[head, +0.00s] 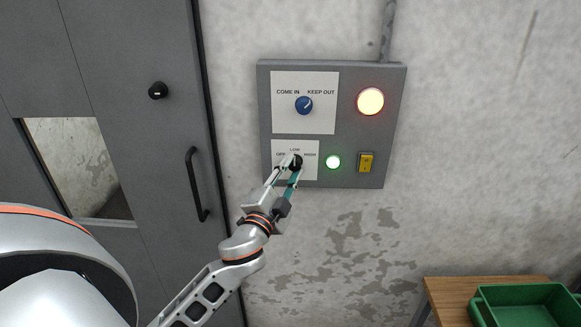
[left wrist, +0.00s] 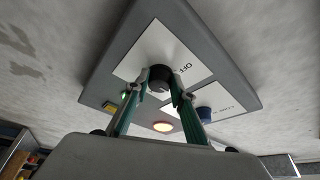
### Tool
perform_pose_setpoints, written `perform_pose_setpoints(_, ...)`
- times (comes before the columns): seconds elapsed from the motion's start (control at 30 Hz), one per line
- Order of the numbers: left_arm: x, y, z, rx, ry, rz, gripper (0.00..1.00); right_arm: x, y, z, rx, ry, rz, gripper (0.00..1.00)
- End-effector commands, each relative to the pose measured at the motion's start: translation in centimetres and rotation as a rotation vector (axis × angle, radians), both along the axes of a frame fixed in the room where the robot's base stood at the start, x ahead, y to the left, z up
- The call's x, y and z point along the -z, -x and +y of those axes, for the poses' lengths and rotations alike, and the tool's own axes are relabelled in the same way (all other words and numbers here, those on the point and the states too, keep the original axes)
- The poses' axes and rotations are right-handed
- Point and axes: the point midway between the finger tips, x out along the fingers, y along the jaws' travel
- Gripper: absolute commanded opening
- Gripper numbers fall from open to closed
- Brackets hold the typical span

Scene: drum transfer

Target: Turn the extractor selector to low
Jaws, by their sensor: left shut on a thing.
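The extractor selector is a black knob (left wrist: 159,78) on a white plate marked OFF, LOW and HIGH, low on the grey wall panel (head: 394,120). My left gripper (head: 293,162) is at this knob, with its two fingers on either side of it and shut on it. The left wrist view shows the fingertips (left wrist: 160,88) against the knob's sides. In the head view the fingers cover part of the knob (head: 298,164), and I cannot tell where its pointer stands. My right gripper is not in view.
Above is a blue knob (head: 304,105) marked COME IN and KEEP OUT. The panel has a lit warm lamp (head: 370,101), a lit green lamp (head: 333,162) and a yellow switch (head: 367,163). A grey door (head: 150,130) is left; a green tray (head: 525,300) sits on a table lower right.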

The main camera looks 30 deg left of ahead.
Motion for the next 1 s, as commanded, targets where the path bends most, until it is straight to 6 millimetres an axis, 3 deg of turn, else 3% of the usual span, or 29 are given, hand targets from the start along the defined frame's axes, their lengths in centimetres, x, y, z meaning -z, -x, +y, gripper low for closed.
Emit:
perform_pose_setpoints(0.27, 0.0, 0.0, -0.1, 0.001, 0.000, 0.000, 0.02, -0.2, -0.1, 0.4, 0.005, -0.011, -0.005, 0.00)
perform_pose_setpoints(0.3, 0.0, 0.0, -0.1, 0.001, 0.000, 0.000, 0.26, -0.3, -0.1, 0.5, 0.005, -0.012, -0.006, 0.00)
perform_pose_setpoints(0.37, 0.0, 0.0, -0.1, 0.001, 0.001, -0.001, 0.41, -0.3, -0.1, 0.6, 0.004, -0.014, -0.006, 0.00)
perform_pose_setpoints(0.77, 0.1, 0.2, -0.1, 0.001, 0.001, -0.001, 0.41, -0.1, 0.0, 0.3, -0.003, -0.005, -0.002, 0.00)
perform_pose_setpoints(1.0, 0.8, 3.2, -0.7, 0.000, 0.004, 0.003, 0.41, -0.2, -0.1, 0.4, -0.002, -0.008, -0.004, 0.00)
